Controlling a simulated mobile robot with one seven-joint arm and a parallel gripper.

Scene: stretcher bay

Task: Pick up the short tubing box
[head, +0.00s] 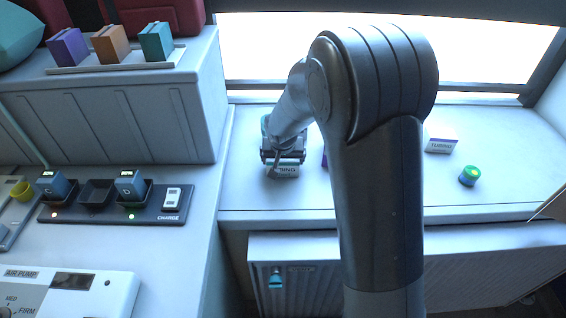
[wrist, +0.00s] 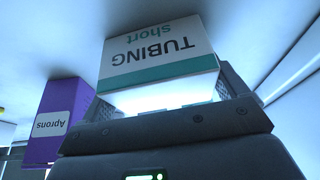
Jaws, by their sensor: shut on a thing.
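The short tubing box (wrist: 158,62) is white with a green band and reads "TUBING short", upside down in the wrist view. My gripper (head: 283,160) is shut on it, with one finger on each side in the wrist view. In the head view only a small part of the box (head: 283,172) shows below the gripper, over the left part of the white counter (head: 285,200). I cannot tell whether the box touches the counter.
A purple Aprons box (wrist: 58,115) stands beside the held box. Another tubing box (head: 440,141) and a green-topped round item (head: 469,176) stand on the counter to the right of my arm. A raised cabinet (head: 130,115) borders the counter on the left.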

